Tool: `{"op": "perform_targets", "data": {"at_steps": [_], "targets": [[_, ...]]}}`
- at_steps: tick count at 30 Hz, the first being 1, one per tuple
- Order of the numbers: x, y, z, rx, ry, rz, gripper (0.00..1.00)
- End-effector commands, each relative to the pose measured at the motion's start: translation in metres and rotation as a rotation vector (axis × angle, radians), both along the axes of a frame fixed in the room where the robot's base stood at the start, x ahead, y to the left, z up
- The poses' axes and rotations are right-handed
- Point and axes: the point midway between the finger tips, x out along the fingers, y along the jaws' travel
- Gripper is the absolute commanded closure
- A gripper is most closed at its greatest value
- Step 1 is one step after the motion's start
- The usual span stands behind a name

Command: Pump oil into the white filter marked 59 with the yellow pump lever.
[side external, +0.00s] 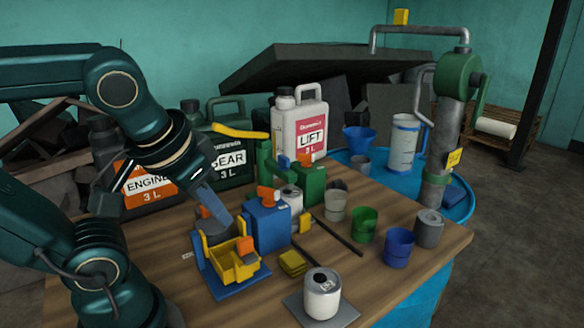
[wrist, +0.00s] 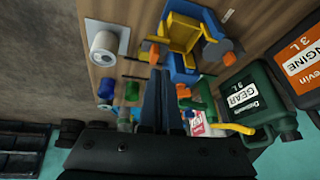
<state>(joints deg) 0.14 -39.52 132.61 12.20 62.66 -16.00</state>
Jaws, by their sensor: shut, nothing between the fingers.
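A white filter (side external: 322,296) with a dark hole in its top stands upright on a grey plate at the front of the bench. Its marking is too small to read surely. It also shows in the wrist view (wrist: 103,48). The curved yellow pump lever (side external: 240,131) sticks out to the left from a green pump body (side external: 268,163), in front of the oil jugs. The lever also shows in the wrist view (wrist: 235,128). My gripper (side external: 219,213) is shut and empty.
The forklift model (side external: 232,262) and a blue can (side external: 267,225) stand close to my fingers. Jugs marked ENGINE (side external: 148,185), GEAR (side external: 230,160) and LIFT (side external: 308,130) line the back. Green (side external: 364,224) and blue (side external: 398,248) cups stand right, near a blue drum (side external: 455,205).

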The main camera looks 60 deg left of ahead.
Motion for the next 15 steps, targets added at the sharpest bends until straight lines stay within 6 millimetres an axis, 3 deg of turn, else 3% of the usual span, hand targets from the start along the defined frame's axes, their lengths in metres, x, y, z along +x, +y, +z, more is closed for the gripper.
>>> {"op": "perform_targets", "data": {"at_steps": [6, 15], "targets": [[0.023, 0.056, 0.041, 0.187, 0.022, 0.253, 1.00], [0.063, 0.118, 0.096, 0.444, -0.034, 0.603, 1.00]]}}
